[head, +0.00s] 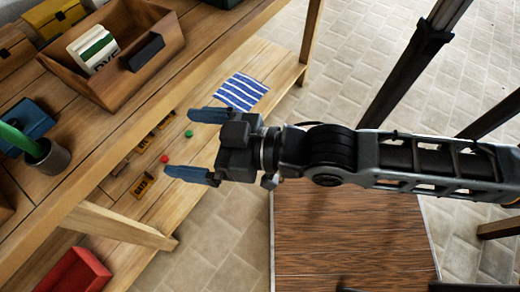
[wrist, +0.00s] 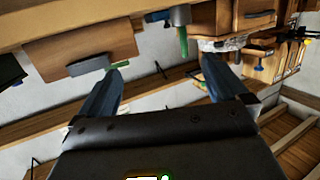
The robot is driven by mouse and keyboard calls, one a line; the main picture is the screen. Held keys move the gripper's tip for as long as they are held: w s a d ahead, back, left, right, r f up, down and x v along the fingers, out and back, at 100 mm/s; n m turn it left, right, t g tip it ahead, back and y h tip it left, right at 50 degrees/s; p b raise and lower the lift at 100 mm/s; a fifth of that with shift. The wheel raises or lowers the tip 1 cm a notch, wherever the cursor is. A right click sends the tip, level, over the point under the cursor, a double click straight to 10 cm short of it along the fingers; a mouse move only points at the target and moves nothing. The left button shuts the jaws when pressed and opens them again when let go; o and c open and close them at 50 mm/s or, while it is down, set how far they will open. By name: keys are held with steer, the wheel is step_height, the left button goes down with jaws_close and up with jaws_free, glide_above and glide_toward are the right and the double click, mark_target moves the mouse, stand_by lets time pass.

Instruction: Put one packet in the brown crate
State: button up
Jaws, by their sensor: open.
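The brown crate (head: 128,78) stands on the upper bench top at the upper left in the head view. A white packet with a green band (head: 92,48) stands inside it, its lettering partly cut off. A dark block shows on the crate's near side. In the wrist view the crate's front (wrist: 70,38) is at the upper left. My gripper (head: 192,145) is open and empty, with its blue fingers spread, and appears over the lower shelf. Its fingers also show in the wrist view (wrist: 162,68). Small dark-and-yellow labelled items (head: 143,186) lie on that shelf, partly covered by the bench edge.
A blue-and-white striped cloth (head: 240,92) and red (head: 164,159) and green (head: 189,134) discs lie on the lower shelf. A grey cup (head: 50,157) holds something green. A red bin (head: 78,272) is at the lower left. The bench edge runs diagonally beside my gripper.

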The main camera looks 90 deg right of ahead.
steer(key=s+a+n+g+y, duration=0.1)
steer(key=s+a+n+y, duration=0.1)
steer(key=s, duration=0.8)
steer(key=shift+s+a+y, duration=0.25)
steer(key=shift+a+y, duration=0.1)
steer(key=shift+y, duration=0.15)
steer(key=shift+r, duration=0.1)
steer(key=shift+c, duration=0.5)
